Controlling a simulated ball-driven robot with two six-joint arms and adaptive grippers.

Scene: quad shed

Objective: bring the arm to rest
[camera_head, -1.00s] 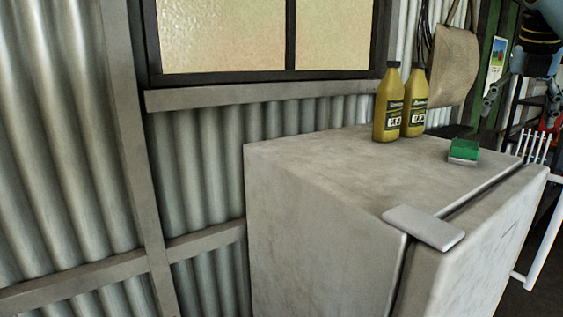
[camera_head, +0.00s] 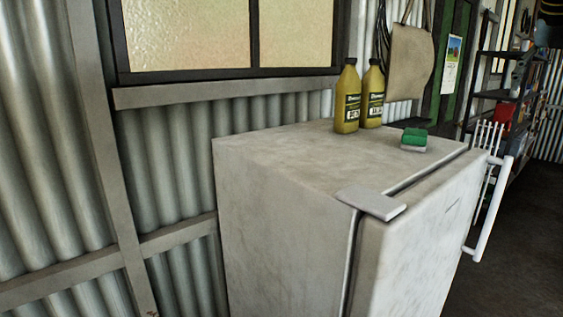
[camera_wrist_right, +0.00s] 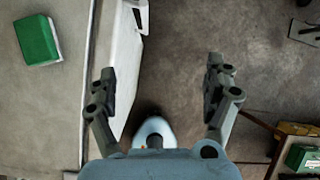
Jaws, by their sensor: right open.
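My right gripper (camera_wrist_right: 160,85) shows in the right wrist view, its two dark fingers wide apart with nothing between them. It is over the floor, beside the fridge edge; the left finger overlaps the fridge door edge in the picture. In the head view only a dark part of my arm shows at the top right corner, and no gripper can be seen there. My left gripper is in neither view.
A white handle (camera_head: 490,212) juts out. Shelves (camera_head: 510,95) stand behind; floor (camera_head: 520,240) is open at right.

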